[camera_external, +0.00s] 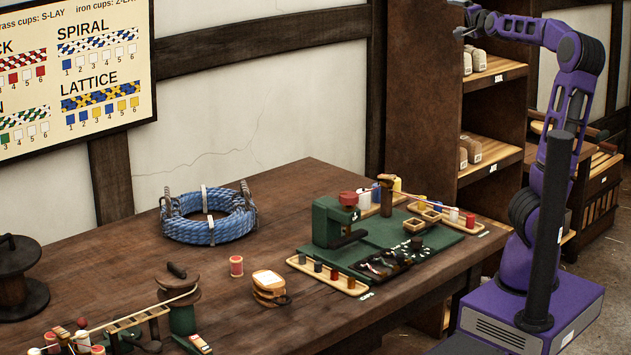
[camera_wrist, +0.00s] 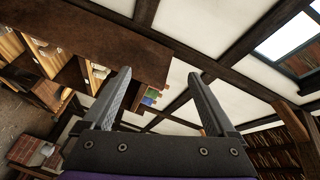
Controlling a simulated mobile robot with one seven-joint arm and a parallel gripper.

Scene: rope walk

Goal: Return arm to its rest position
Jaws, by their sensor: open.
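My purple arm is raised at the right in the external view. My gripper (camera_external: 462,32) is at the top, high up and left of the arm's upper joint, in front of the wooden shelf unit (camera_external: 420,110). In the wrist view my gripper (camera_wrist: 160,100) has its two grey fingers wide apart with nothing between them. The fingers point at walls, beams and shelves in the background. The gripper is well above the table (camera_external: 210,310) and touches nothing that I can see.
A dark reel (camera_external: 18,290) stands at left. Shelves stand close behind my gripper.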

